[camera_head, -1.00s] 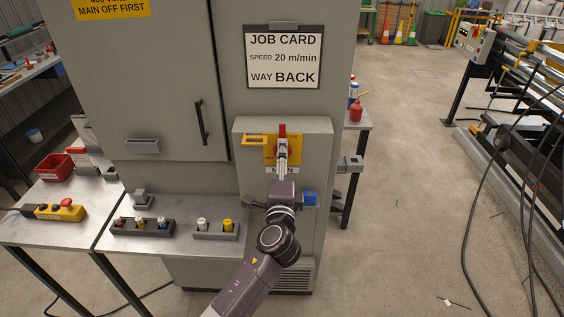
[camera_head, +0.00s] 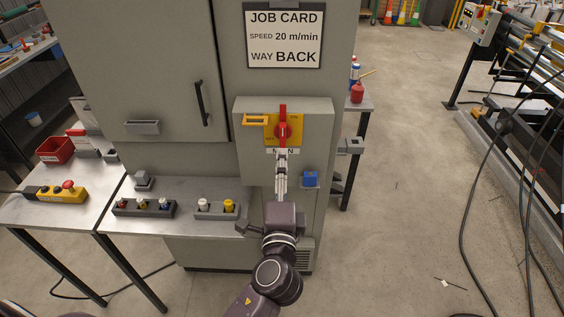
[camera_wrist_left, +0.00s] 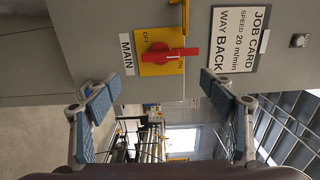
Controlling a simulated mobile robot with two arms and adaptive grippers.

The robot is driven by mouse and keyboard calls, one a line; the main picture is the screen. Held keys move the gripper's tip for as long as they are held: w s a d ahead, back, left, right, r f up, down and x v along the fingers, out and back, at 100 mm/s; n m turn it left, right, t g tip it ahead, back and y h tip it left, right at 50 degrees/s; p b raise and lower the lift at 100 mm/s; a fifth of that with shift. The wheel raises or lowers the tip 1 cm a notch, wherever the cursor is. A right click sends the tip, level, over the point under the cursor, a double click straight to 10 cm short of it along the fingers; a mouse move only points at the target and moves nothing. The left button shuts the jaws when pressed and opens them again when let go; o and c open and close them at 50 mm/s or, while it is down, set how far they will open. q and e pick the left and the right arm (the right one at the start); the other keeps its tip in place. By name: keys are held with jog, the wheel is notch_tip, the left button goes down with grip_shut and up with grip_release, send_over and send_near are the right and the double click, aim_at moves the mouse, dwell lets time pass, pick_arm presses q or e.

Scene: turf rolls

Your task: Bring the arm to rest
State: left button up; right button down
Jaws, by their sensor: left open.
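My left gripper (camera_head: 281,153) is seen edge-on in the head view, just below the main switch and partly covering its MAIN label. In the left wrist view the two blue-padded fingers (camera_wrist_left: 160,84) are spread wide with nothing between them. The main switch is a red handle (camera_head: 283,124) on a yellow plate (camera_head: 267,133), on a grey box. The handle stands upright in the head view. In the left wrist view the red handle (camera_wrist_left: 172,53) points right, beside the ON mark. The fingers look clear of it. My right gripper is not in view.
A yellow padlock-like piece (camera_head: 256,120) is left of the switch. A steel shelf (camera_head: 190,188) with button racks is at left, with a yellow pendant (camera_head: 66,193) beyond. Open floor lies at right.

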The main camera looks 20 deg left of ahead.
pick_arm(q)
jog(key=shift+s, duration=0.15)
dwell(0.3)
jog(key=s+d+f+n+g+h+b, duration=0.1)
jog(key=s+f+g+h+b, duration=0.25)
jog(key=f, duration=1.85)
jog(key=s+d+f+n+g+h+b, duration=0.15)
jog(key=s+f+g, duration=0.4)
jog(key=f, duration=1.65)
jog(key=s+a+f+n+g+b, duration=0.2)
jog(key=s+f, duration=0.6)
jog(key=f, duration=0.2)
jog(key=s+a+f+n+g+b, duration=0.1)
jog(key=s+a+f+n+b, duration=0.1)
jog(key=s+f, duration=0.7)
jog(key=s+a+f+n+g+b, duration=0.1)
jog(key=s+a+f+n+g, duration=0.1)
jog(key=s+f, duration=0.4)
jog(key=s+a+f+n+g+b, duration=0.2)
jog(key=s+a+f+n, duration=0.1)
jog(key=s, duration=1.2)
notch_tip(320, 180, down, 3)
jog(key=shift+a+r+n, duration=0.15)
jog(key=shift+a+n, duration=0.15)
jog(key=shift+n, duration=0.15)
jog(key=shift+s, duration=0.25)
jog(key=shift+c, duration=0.3)
